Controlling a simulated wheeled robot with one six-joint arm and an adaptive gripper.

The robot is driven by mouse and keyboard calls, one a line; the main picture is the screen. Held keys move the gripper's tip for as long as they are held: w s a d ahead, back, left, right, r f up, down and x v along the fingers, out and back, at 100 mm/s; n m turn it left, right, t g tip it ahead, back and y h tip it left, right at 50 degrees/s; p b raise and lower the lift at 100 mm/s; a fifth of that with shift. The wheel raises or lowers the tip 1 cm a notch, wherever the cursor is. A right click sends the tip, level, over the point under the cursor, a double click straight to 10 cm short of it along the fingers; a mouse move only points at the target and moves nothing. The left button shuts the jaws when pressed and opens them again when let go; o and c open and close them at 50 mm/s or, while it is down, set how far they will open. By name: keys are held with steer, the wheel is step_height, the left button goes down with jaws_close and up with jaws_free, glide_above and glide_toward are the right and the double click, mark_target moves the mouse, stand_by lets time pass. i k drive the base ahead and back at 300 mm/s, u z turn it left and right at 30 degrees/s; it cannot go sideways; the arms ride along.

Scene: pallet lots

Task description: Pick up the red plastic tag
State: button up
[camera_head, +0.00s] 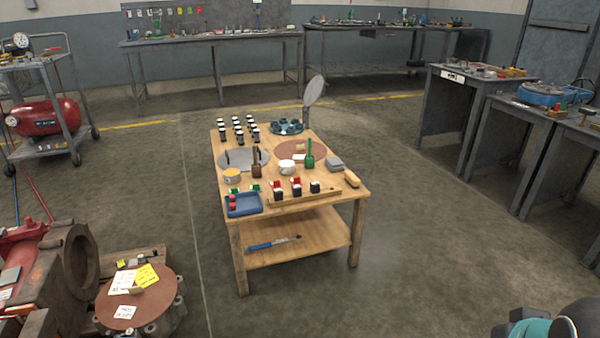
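Small red pieces show on the wooden table (350,197) in the middle of the head view. One red piece (276,183) and another red piece (296,180) are at the dark blocks in the wooden rack (331,197) along the front. Red round pieces (232,203) lie in the blue tray (243,211) at the table's front left corner. They are too small to tell which one is the red plastic tag. My gripper is not in view.
Several black-and-white jars (254,136), a green-handled tool (309,156), a grey disc (233,166) and a brown disc (314,149) crowd the tabletop. The lower shelf (318,241) holds a blue-handled tool (263,245). Floor right of the table is clear; machinery (75,265) stands left.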

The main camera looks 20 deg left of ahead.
mark_target(276, 184)
steer(key=u, duration=0.3)
steer(key=i, duration=0.9)
steer(key=u, duration=1.3)
steer(key=i, duration=0.65)
steer(key=u, duration=0.7)
